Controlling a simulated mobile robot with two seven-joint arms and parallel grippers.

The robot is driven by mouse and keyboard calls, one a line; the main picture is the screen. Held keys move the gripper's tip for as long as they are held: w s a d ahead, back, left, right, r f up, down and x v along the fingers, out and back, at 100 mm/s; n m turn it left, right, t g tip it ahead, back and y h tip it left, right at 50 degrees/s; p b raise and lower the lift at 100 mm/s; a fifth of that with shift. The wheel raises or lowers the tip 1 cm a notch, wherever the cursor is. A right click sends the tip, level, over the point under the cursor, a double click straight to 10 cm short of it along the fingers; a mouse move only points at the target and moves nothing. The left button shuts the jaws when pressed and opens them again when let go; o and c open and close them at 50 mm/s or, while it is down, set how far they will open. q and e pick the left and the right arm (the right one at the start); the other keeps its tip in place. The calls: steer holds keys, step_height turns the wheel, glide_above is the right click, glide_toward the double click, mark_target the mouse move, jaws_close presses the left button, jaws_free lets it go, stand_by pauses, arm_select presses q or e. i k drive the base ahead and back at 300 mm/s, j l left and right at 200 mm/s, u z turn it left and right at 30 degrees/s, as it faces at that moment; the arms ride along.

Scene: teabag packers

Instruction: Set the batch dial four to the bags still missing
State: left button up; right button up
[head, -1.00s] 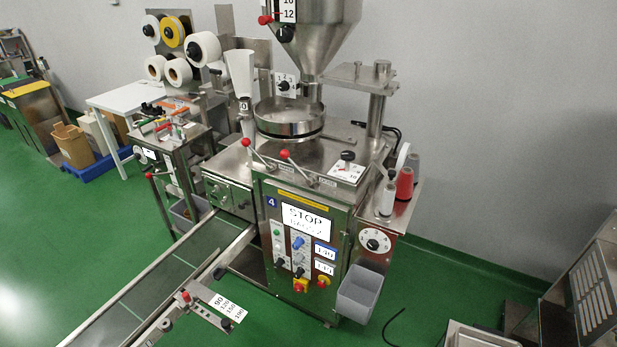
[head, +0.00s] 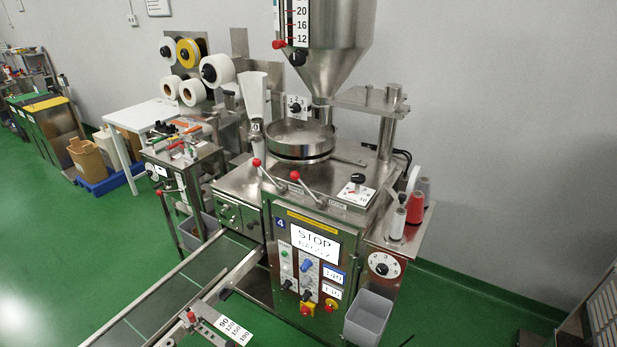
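The packing machine marked with a blue 4 (head: 280,223) stands in the middle of the head view. Its screen (head: 315,243) reads STOP, with a smaller line below that is hard to read. Several knobs sit on its front panel, among them a blue one (head: 307,265). Two small displays (head: 333,275) are beside them; their digits are too small to be sure of. A round white numbered dial (head: 384,265) with a black knob is on the right side. I cannot tell which control is the batch dial. Neither gripper is in view.
A conveyor (head: 165,300) runs from the machine to the lower left. A grey bin (head: 368,317) hangs at the machine's front right. Thread spools (head: 415,208) stand on a side shelf. A tool cart (head: 180,150) is at left. Green floor is open at left.

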mark_target(285, 287)
steer(key=j+u, duration=0.2)
steer(key=i+j+z, duration=0.15)
steer(key=i+z, duration=0.2)
steer(key=i+j+z, duration=0.3)
steer(key=i, duration=0.2)
steer(key=i+j+z, duration=0.2)
steer(key=i+z, duration=0.2)
steer(key=i, duration=0.2)
